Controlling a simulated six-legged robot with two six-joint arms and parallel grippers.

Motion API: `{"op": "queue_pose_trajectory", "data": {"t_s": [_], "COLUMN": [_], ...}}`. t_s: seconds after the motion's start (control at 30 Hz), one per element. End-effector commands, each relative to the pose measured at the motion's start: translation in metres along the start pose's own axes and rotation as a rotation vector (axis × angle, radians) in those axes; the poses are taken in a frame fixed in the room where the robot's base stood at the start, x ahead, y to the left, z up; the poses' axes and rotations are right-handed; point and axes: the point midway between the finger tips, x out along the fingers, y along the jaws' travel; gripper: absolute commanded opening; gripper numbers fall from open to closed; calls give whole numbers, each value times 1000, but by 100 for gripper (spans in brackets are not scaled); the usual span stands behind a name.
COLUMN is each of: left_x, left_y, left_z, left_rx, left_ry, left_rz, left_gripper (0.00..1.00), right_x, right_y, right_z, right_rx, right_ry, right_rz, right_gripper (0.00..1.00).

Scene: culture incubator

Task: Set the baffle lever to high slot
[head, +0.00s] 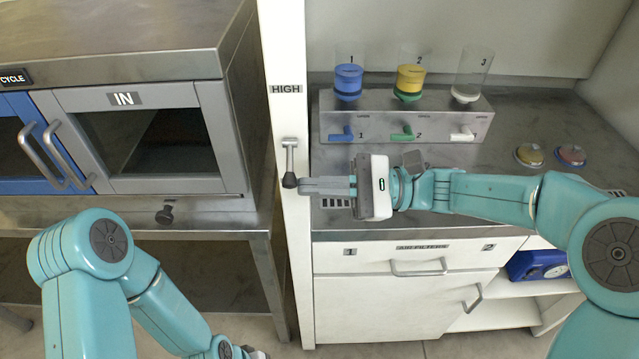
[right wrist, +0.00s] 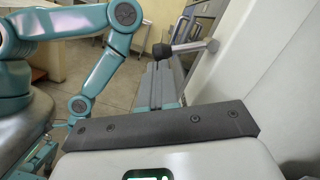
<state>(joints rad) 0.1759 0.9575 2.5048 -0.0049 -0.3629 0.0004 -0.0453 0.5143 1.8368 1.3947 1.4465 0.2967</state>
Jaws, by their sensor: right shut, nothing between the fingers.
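The baffle lever (head: 290,160) is a metal arm with a dark knob on the white post, below the HIGH label (head: 286,89). It hangs down with its knob at the lower end. My right gripper (head: 303,186) is shut and empty, its fingertips right beside the knob in the head view; I cannot tell whether they touch. In the right wrist view the lever (right wrist: 190,46) sticks out from the white panel just beyond the shut fingers (right wrist: 158,72). My left arm is at the lower left of the head view; its gripper is mostly cut off by the bottom edge.
A steel cabinet with an IN door (head: 125,98) stands left of the post. Right of it, a counter carries a dispenser block (head: 380,122) with blue, yellow and clear containers. Two small round jars (head: 529,155) sit farther right. Drawers and a blue device (head: 540,265) are below.

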Motion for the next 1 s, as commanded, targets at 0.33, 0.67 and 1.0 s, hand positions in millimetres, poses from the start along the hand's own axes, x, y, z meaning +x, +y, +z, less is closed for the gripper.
{"op": "queue_pose_trajectory", "data": {"t_s": [0.33,0.67,1.0], "left_x": [-10,-19,-32], "left_y": [4,7,12], "left_z": [0,0,1], "left_rx": [0,0,0], "left_ry": [0,0,0], "left_rz": [0,0,0], "left_gripper": [43,43,43], "right_x": [0,1,2], "right_y": [0,1,2], "right_z": [4,8,13], "right_rx": [58,111,185], "right_ry": [0,1,0], "right_rz": [-9,-18,-30], "right_gripper": [0,0,0]}}
